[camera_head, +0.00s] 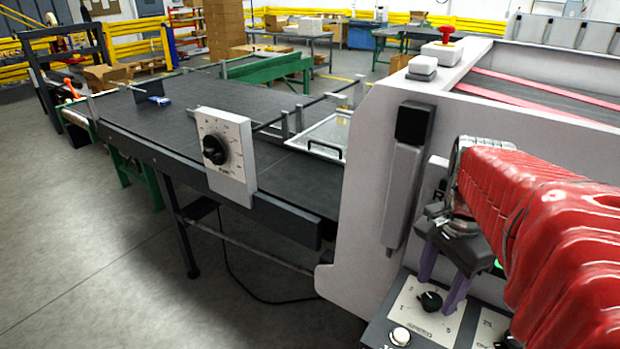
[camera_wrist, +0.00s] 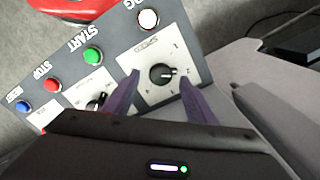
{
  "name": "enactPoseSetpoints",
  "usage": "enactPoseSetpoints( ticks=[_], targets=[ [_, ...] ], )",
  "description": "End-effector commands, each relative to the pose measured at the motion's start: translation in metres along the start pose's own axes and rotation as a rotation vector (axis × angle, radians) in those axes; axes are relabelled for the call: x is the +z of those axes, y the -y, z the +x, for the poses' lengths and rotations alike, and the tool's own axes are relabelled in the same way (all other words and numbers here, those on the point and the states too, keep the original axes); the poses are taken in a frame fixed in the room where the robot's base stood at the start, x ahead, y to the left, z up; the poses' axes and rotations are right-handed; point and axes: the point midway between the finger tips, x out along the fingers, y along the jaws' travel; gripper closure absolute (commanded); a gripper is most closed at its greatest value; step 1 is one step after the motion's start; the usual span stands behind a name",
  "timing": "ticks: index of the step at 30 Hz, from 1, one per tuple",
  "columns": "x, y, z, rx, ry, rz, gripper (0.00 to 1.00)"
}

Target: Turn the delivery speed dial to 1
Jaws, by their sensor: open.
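A black knob marked SPEED (camera_head: 431,301) sits on a pale plate of the control panel, with figures around it. It shows in the wrist view (camera_wrist: 162,74), its white pointer mark toward the picture's right; I cannot read the figure there. My gripper (camera_head: 437,296) is open above this plate, its purple fingers on either side of the knob, also in the wrist view (camera_wrist: 160,76). I cannot tell whether they touch it. Another black dial (camera_head: 214,150) is on a white plate at the side of the belt table; its label is too small to read.
The panel also bears a white button (camera_head: 400,336), a green button (camera_wrist: 93,54), a red button (camera_wrist: 53,86), a blue button (camera_wrist: 23,106) and a second knob (camera_wrist: 98,101) close by. The grey machine side wall (camera_head: 355,215) rises beside my arm. Floor at left is open.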

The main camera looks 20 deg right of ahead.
Motion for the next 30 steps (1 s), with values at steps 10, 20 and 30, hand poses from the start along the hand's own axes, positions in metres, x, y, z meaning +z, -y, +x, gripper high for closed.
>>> enactPoseSetpoints(
  ticks=[10,20,30],
  targets=[
    [0.000,0.000,0.025,0.000,0.000,0.000,0.49],
    [0.000,0.000,0.025,0.000,0.000,-0.001,0.57],
    [0.000,0.000,0.025,0.001,0.000,-0.001,0.81]
  ],
)
